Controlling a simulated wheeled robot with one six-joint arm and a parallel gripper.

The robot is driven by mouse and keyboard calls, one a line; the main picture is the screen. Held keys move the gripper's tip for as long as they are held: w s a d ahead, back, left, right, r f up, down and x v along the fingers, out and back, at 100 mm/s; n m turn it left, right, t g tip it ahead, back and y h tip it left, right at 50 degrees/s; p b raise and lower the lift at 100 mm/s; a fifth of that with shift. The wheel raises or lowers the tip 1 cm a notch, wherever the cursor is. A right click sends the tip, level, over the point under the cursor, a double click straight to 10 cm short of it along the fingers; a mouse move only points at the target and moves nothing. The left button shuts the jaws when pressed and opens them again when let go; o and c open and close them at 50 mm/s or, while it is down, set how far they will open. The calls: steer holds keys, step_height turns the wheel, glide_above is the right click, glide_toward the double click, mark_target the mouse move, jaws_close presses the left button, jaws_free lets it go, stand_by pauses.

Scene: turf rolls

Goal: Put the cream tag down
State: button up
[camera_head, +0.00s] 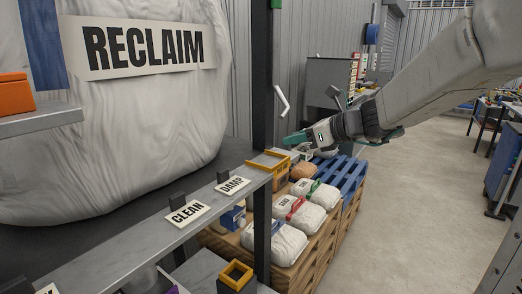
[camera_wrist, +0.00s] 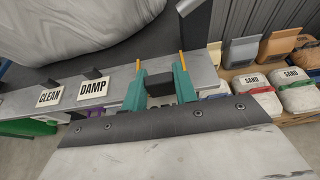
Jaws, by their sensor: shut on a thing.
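My gripper (camera_wrist: 160,78) is shut on a dark block (camera_wrist: 159,88), like the blocks on the shelf tags. A sliver of lettering shows just below it, so this seems to be the held cream tag, its face mostly hidden by my wrist.
A dark post (camera_head: 262,110) rises at the shelf edge. A large RECLAIM bag (camera_head: 140,120) stands behind the shelf. Sand bags (camera_head: 318,194) lie on a wooden pallet to the right. Open floor (camera_head: 425,200) lies beyond.

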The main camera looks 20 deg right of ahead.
glide_above(261, 159)
steer(key=shift+s+f, duration=0.2)
steer(key=shift+f, duration=0.35)
steer(key=shift+w+f, duration=0.1)
steer(key=shift+f, duration=0.05)
steer(key=shift+a+f, duration=0.1)
steer(key=shift+f, duration=1.55)
steer(key=shift+f, duration=0.6)
steer(key=o, duration=0.9)
steer(key=shift+o, duration=0.2)
